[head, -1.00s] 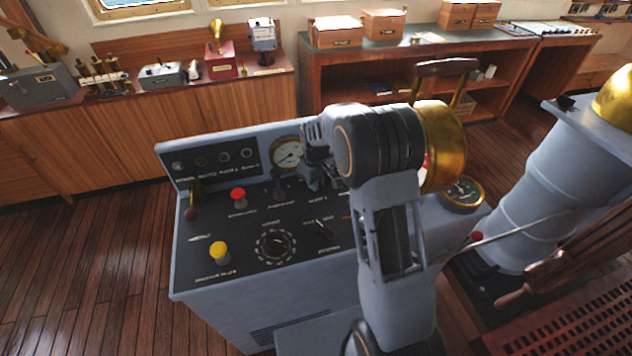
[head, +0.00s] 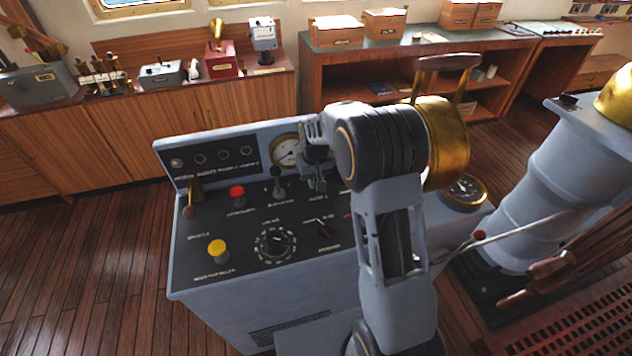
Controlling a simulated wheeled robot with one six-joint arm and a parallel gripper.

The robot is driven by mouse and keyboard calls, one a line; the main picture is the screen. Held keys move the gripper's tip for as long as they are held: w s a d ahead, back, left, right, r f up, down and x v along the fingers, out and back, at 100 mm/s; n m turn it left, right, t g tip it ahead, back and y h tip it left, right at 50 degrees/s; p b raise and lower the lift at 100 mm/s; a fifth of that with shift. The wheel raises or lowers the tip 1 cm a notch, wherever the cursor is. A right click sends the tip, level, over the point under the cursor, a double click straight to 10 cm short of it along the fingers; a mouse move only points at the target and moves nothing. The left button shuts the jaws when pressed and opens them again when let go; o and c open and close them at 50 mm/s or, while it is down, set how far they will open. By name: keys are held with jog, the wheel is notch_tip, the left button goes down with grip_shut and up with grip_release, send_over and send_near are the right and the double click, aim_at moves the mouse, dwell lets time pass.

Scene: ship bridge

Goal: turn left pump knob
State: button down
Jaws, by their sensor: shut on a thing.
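The grey console (head: 235,305) with a black sloping control panel stands in front of me. My gripper (head: 317,186) points down at the upper middle of this panel, just in front of the round pressure gauge (head: 287,152). It is shut on a small control there, which I take as the left pump knob; the fingers hide most of it, so its angle cannot be told. A white label, too small to read surely, lies just below the fingers. A dark knob (head: 278,187) stands apart to the left of my gripper. My arm hides the panel's right part.
A brass-rimmed gauge (head: 465,192) sits at right. A grey pedestal (head: 560,165) stands further right.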

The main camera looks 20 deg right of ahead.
jog(key=m, duration=0.3)
jog(key=m+b, duration=0.1)
jog(key=m, duration=0.2)
jog(key=shift+a+m, duration=0.2)
jog(key=shift+m, duration=0.1)
dwell(0.5)
jog(key=c, duration=1.1)
grip_release()
jog(key=shift+c, duration=0.2)
jog(key=shift+w+r, duration=0.1)
notch_tip(320, 180, up, 14)
jog(key=shift+b, duration=0.35)
